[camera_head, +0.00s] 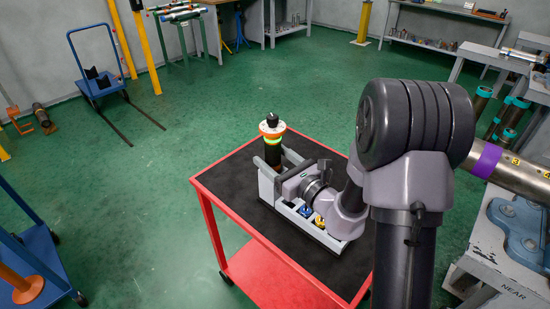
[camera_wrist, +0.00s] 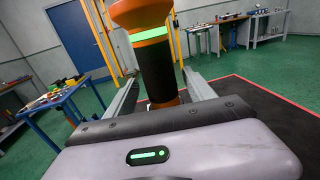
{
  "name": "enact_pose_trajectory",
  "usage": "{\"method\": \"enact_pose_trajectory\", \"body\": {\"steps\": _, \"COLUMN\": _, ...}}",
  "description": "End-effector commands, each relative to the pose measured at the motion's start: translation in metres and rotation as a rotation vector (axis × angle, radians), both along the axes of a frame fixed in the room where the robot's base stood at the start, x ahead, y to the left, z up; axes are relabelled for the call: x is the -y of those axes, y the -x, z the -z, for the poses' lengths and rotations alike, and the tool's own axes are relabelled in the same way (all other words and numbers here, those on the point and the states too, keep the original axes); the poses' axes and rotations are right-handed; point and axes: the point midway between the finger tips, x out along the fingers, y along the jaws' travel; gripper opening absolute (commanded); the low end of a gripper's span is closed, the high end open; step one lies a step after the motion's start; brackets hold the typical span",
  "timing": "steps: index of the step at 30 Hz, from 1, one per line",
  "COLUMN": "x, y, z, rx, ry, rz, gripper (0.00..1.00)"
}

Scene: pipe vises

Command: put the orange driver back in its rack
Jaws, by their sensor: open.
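The orange driver (camera_head: 271,130) stands upright at the far left end of the grey rack (camera_head: 264,187) on the red cart. It has an orange and white collar, a lit green band and a black grip; the grip also shows in the wrist view (camera_wrist: 158,78). Its lower end is hidden behind my gripper and the rack wall, so I cannot tell how deep it sits. My gripper (camera_head: 279,156) is open, with one grey finger on each side of the driver's black grip. In the wrist view, gaps show between fingers and grip.
Blue (camera_head: 305,210) and yellow (camera_head: 320,221) tool tops show in the rack's nearer part. The cart's black top (camera_head: 225,182) is clear at left. A pipe with a purple band (camera_head: 487,161) and a grey bench (camera_head: 505,260) stand at right.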

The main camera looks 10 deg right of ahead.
Motion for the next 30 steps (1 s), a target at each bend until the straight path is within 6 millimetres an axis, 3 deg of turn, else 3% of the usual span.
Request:
{"method": "enact_pose_trajectory", "body": {"steps": 5, "x": 0.009, "y": 0.016, "z": -0.001, "rx": -0.001, "ry": 0.0, "rz": 0.003, "gripper": 0.63}}
{"method": "enact_pose_trajectory", "body": {"steps": 15, "x": 0.053, "y": 0.11, "z": -0.004, "rx": -0.002, "ry": -0.006, "rz": 0.009, "gripper": 0.63}}
{"method": "enact_pose_trajectory", "body": {"steps": 18, "x": 0.059, "y": 0.124, "z": -0.01, "rx": -0.006, "ry": -0.005, "rz": 0.005, "gripper": 0.63}}
{"method": "enact_pose_trajectory", "body": {"steps": 24, "x": 0.071, "y": 0.151, "z": -0.004, "rx": 0.0, "ry": -0.003, "rz": 0.004, "gripper": 0.63}}
{"method": "enact_pose_trajectory", "body": {"steps": 30, "x": 0.073, "y": 0.158, "z": 0.0, "rx": 0.003, "ry": -0.001, "rz": 0.001, "gripper": 0.63}}
